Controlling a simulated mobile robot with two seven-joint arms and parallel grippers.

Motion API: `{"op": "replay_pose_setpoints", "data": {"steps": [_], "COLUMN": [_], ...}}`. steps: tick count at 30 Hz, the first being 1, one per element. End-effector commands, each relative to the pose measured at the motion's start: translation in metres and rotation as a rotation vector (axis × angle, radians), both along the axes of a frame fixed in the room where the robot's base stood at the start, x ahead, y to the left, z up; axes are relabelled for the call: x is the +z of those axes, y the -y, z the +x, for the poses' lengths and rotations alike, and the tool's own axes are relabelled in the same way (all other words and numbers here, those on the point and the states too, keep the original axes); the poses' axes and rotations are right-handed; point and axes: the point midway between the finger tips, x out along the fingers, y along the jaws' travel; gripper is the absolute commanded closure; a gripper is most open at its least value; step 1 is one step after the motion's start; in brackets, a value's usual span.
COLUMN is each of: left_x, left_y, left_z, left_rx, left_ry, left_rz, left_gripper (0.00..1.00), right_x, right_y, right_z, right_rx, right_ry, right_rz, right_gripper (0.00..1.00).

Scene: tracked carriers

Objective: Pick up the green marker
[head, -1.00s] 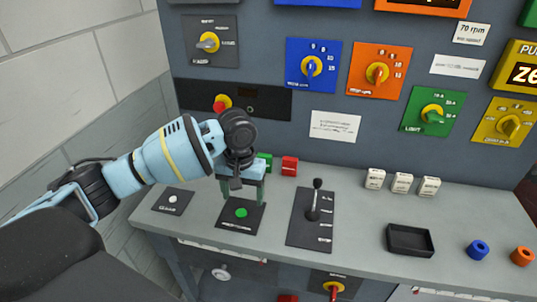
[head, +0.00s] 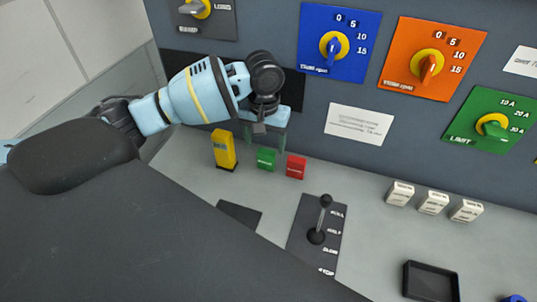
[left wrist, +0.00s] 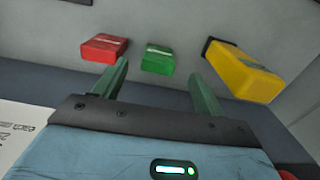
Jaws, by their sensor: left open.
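The green marker (head: 266,158) is a small green block standing on the grey desk top at the foot of the back panel, between a yellow block (head: 224,150) and a red block (head: 296,167). My left gripper (head: 265,138) is above and close to it, with its fingers pointing down. In the left wrist view the green marker (left wrist: 158,60) shows beyond the open, empty fingers (left wrist: 160,80), roughly between them and apart from both. The red block (left wrist: 104,47) and yellow block (left wrist: 245,72) lie outside the fingers. My right gripper is not in view.
The upright panel (head: 345,95) with rotary knobs rises right behind the blocks. A black lever plate (head: 315,235) with a raised lever stands in front. White blocks (head: 433,203) and a black tray (head: 431,283) are at the right. My dark body hides the lower left.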

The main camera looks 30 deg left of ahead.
Motion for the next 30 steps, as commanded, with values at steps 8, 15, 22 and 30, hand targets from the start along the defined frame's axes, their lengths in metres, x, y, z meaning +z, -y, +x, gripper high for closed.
{"op": "replay_pose_setpoints", "data": {"steps": [8, 15, 22, 30], "left_x": [-0.026, -0.035, -0.067, -0.077], "left_y": [0.000, -0.001, -0.002, -0.001], "left_z": [0.000, 0.003, 0.008, 0.009], "left_rx": [0.000, 0.001, 0.001, 0.000], "left_ry": [-0.004, -0.003, -0.004, 0.002], "left_rz": [0.001, 0.001, 0.001, 0.001], "left_gripper": [0.29, 0.29, 0.29, 0.29], "right_x": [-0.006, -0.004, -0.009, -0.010], "right_y": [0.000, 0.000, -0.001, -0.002], "right_z": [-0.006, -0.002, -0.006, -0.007], "right_rx": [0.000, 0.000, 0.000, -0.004], "right_ry": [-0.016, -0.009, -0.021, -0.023], "right_rz": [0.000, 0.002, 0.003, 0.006], "right_gripper": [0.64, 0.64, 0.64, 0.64]}}
